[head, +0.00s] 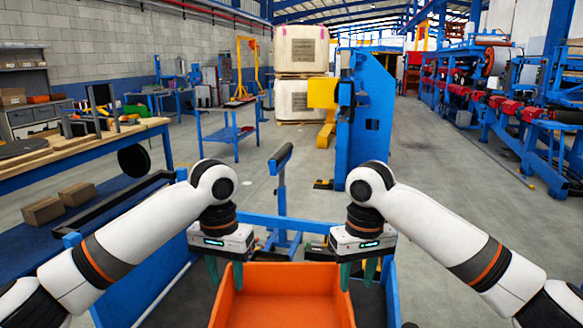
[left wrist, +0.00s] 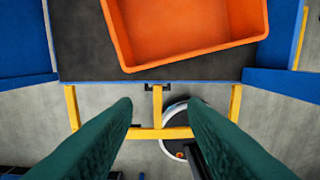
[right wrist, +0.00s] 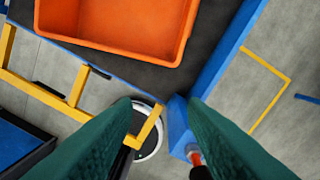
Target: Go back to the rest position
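My left gripper (head: 225,268) hangs at the left side of an orange bin in the head view. In the left wrist view its two green fingers (left wrist: 160,125) stand wide apart with nothing between them. My right gripper (head: 359,273) hangs at the right side of the bin. In the right wrist view its green fingers (right wrist: 160,125) are also apart and empty. The orange bin (head: 282,277) looks empty and rests on a dark surface with a blue frame. It also shows in the left wrist view (left wrist: 190,30) and the right wrist view (right wrist: 120,22), apart from the fingers.
A workbench (head: 75,150) with parts stands at the left, with cardboard boxes (head: 43,210) on its lower shelf. A blue machine (head: 368,120) stands ahead. A blue and red machine line (head: 480,90) runs along the right. The floor (head: 440,150) between is clear.

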